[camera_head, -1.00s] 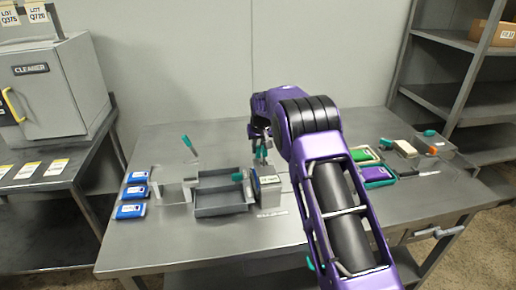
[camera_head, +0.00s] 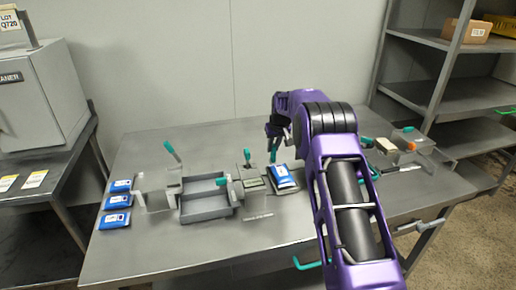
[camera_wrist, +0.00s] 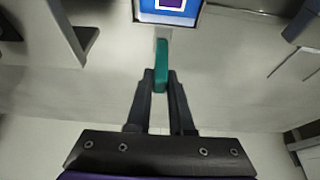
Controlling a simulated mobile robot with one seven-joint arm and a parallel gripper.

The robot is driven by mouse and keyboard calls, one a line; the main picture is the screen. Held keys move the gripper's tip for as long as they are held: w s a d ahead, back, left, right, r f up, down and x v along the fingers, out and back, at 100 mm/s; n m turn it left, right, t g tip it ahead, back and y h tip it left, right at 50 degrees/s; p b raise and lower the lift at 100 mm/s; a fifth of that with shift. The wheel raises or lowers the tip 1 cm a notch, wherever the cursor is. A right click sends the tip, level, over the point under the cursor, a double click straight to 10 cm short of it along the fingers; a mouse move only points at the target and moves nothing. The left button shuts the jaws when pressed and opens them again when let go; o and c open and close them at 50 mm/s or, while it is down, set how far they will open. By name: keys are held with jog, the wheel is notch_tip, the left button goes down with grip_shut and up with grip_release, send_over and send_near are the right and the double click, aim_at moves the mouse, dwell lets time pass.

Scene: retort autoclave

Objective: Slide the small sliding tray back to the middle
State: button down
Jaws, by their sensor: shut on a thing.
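My gripper (camera_head: 273,135) is at the back of the bench, right of its middle. In the wrist view (camera_wrist: 160,95) its two fingers are shut on an upright teal handle (camera_wrist: 161,66). Just beyond the handle is the near edge of a blue pouch (camera_wrist: 170,8) with a white label, cut off by the frame. In the head view the blue pouch (camera_head: 284,177) lies tilted, right of a small grey block (camera_head: 253,187). The small sliding tray under the pouch is mostly hidden, and I cannot make out its rails.
A grey two-part open tray (camera_head: 205,208) sits left of the block. More teal handles (camera_head: 172,150) stand around it. Several blue pouches (camera_head: 116,201) lie at the bench's left. A pale block (camera_head: 386,145) sits at the right. The front of the bench is clear.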

jog(key=shift+w+d, duration=0.1)
jog(key=shift+d, duration=0.15)
jog(key=c, duration=0.8)
grip_release()
jog(key=shift+r, duration=0.1)
jog(key=v, duration=1.7)
jog(key=shift+r+p, duration=0.15)
jog(key=shift+p, duration=0.2)
